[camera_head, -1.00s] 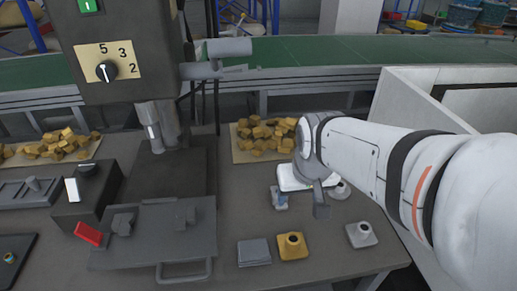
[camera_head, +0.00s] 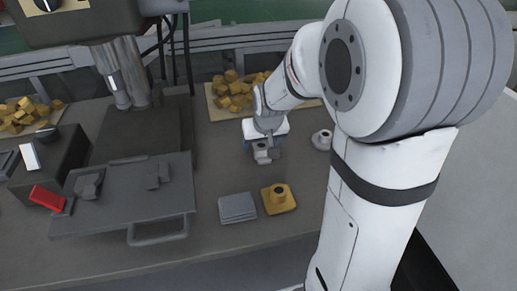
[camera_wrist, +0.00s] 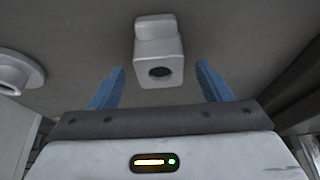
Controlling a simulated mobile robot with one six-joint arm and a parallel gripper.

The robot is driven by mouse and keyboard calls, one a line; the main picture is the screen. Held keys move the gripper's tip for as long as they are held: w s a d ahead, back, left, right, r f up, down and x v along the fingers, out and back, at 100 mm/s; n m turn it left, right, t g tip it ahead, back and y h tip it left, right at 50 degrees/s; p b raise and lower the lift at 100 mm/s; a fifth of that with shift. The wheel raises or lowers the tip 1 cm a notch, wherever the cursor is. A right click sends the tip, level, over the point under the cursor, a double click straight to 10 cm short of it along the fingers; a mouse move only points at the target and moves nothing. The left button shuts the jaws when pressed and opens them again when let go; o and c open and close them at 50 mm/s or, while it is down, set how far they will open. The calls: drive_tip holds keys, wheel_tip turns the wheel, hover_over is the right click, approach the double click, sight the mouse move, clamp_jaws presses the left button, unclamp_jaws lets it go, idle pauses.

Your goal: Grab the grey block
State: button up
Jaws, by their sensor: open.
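The grey block (camera_wrist: 158,62) shows in the wrist view as a light grey, stepped piece with a dark round hole in its face. It lies between and slightly ahead of my gripper's two blue fingers (camera_wrist: 160,88), which are apart, with a visible gap on each side. In the head view my gripper (camera_head: 256,152) is low over the table, behind the yellow flanged part. I cannot make out the block there with certainty; my gripper and wrist cover that spot.
A grey plate stack (camera_head: 238,207) and a yellow flanged part (camera_head: 278,198) stand in front of my gripper. A light grey flanged part (camera_head: 322,139) is to its right. A tray of yellow pieces (camera_head: 213,104) is behind. A machine with a grey plate (camera_head: 125,205) stands left.

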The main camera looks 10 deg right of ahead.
drive_tip(key=shift+x, duration=0.9)
drive_tip(key=c, duration=1.2)
